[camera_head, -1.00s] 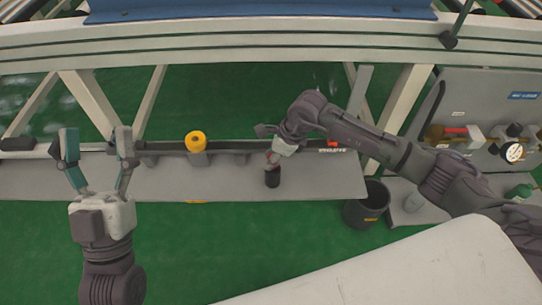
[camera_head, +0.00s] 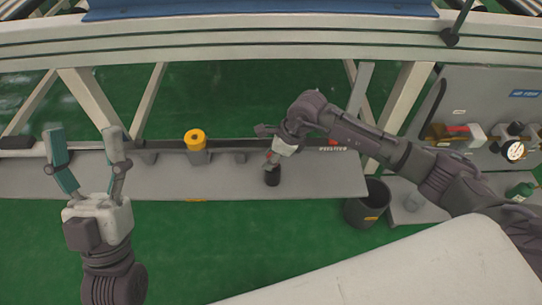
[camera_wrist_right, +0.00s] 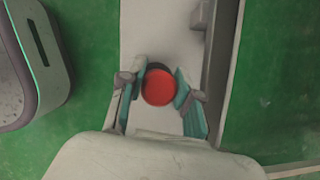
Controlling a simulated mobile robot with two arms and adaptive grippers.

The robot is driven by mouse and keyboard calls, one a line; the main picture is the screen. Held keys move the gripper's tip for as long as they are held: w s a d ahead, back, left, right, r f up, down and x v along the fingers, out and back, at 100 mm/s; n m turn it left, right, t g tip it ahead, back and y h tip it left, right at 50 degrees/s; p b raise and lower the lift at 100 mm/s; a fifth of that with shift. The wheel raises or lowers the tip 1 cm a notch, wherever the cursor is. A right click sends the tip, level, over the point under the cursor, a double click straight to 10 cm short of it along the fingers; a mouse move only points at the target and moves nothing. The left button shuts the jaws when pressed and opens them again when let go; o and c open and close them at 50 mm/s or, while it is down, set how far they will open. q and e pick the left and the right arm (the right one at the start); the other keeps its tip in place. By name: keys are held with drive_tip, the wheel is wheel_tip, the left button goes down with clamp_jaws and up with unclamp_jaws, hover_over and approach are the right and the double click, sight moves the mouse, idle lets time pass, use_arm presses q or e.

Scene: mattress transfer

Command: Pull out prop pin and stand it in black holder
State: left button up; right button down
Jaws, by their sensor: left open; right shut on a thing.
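The prop pin shows as a round red knob (camera_wrist_right: 158,88) between the fingers of my right gripper (camera_wrist_right: 160,103) in the right wrist view. My right gripper (camera_head: 273,158) is shut on the pin. In the head view it sits directly above the short black holder (camera_head: 272,178), which stands on the grey ledge. The pin's lower part is hidden, so I cannot tell how deep it sits in the holder. My left gripper (camera_head: 84,145) is open and empty, its fingers pointing up, at the far left.
The long grey ledge (camera_head: 330,182) runs under the white frame beam (camera_head: 250,48). A yellow-topped post (camera_head: 195,139) stands on it. A dark bin (camera_head: 367,207) is right of the ledge, near a panel with a gauge (camera_head: 515,150). A pale surface (camera_head: 400,270) fills the lower right.

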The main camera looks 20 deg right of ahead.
drive_tip(key=c, duration=0.7)
unclamp_jaws()
drive_tip(key=shift+d+r, duration=0.2)
drive_tip(key=shift+r, duration=0.15)
drive_tip(key=v, duration=1.1)
drive_tip(key=shift+r, duration=0.1)
